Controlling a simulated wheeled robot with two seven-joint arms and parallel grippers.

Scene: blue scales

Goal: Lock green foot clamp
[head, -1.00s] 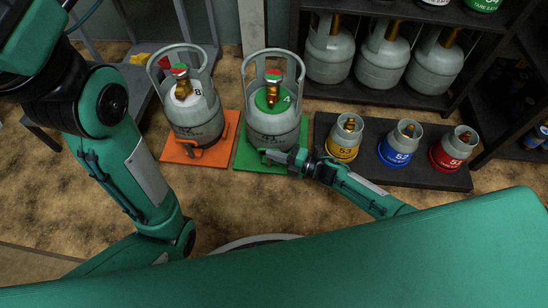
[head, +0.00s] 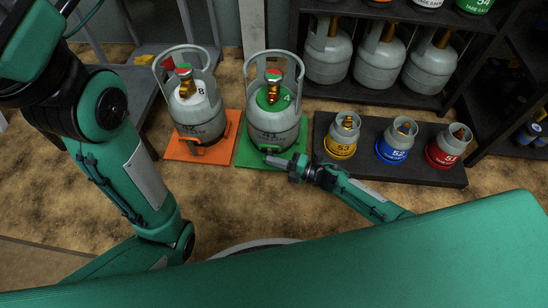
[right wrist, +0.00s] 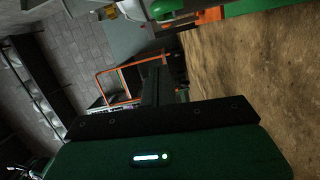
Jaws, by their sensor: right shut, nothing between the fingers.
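A grey gas cylinder marked 4 (head: 273,118) stands upright on the green scale (head: 244,156). The green foot clamp (head: 269,149) is at the front of its base, small and partly hidden; I cannot tell if it is locked. My right gripper (head: 270,160) is shut and empty, its tip just in front of the clamp; I cannot tell if it touches. In the right wrist view the dark shut fingers (right wrist: 155,85) point away from the camera, and a green part (right wrist: 240,7) shows at the top edge. My left arm shows at the left, but its gripper does not.
A cylinder marked 8 (head: 199,110) stands on the orange scale (head: 174,150) with an orange clamp (head: 205,148). Small cylinders 53, 52 and 51 stand on a dark platform (head: 370,175) at right. A shelf of cylinders (head: 410,98) is behind. Bare floor lies in front.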

